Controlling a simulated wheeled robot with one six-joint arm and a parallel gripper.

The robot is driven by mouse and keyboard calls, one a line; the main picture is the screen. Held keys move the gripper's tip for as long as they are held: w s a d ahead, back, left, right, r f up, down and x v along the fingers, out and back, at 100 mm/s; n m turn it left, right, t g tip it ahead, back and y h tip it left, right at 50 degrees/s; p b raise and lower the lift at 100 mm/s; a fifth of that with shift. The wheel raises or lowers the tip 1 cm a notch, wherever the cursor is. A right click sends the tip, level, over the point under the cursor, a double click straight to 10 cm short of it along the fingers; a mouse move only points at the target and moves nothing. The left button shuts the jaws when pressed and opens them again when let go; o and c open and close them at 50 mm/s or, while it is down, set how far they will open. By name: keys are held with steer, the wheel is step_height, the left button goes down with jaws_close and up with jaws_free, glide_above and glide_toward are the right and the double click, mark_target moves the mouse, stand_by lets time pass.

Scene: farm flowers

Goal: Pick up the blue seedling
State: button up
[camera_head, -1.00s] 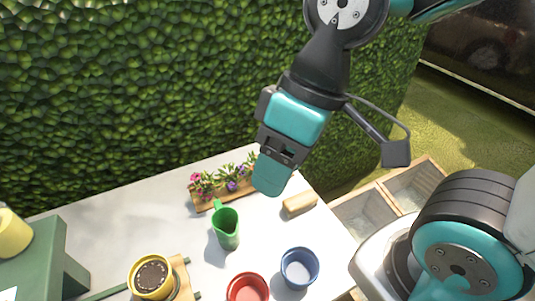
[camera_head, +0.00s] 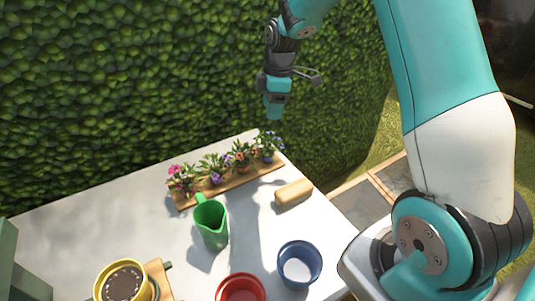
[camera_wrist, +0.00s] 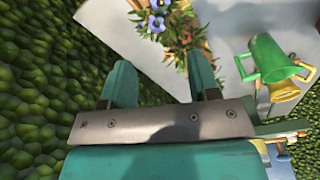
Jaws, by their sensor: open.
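The blue seedling (camera_head: 268,143) stands at the right end of a wooden tray (camera_head: 236,184), in a row with several other seedlings in pink, purple and orange. My gripper (camera_head: 274,108) is above it, pointing down and apart from it. In the wrist view, my gripper (camera_wrist: 160,78) is open with nothing between its two teal fingers. The blue flowers (camera_wrist: 157,18) show at the top edge of that view, beyond the fingertips, with orange flowers beside them. The base of the blue seedling is hidden there.
A green watering can (camera_head: 211,226) stands in front of the tray, with a tan block (camera_head: 293,193) to its right. Blue (camera_head: 299,265), red (camera_head: 241,290) and yellow (camera_head: 122,284) pots stand nearer. A hedge (camera_head: 130,90) rises close behind the table.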

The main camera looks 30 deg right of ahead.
glide_above(267, 142)
steer(key=f, duration=0.4)
steer(key=f+p, duration=0.1)
steer(key=f, duration=0.2)
steer(key=shift+d, duration=0.3)
steer(key=shift+s+a+f+p, duration=0.1)
steer(key=shift+f+p, duration=0.15)
steer(key=shift+f, duration=0.65)
steer(key=shift+w+a+f+p, duration=0.1)
steer(key=shift+f+p, duration=0.15)
steer(key=shift+f, duration=0.65)
steer(key=shift+s+a+f+p, duration=0.1)
steer(key=shift+f+p, duration=0.15)
steer(key=shift+f, duration=0.65)
steer(key=c, duration=1)
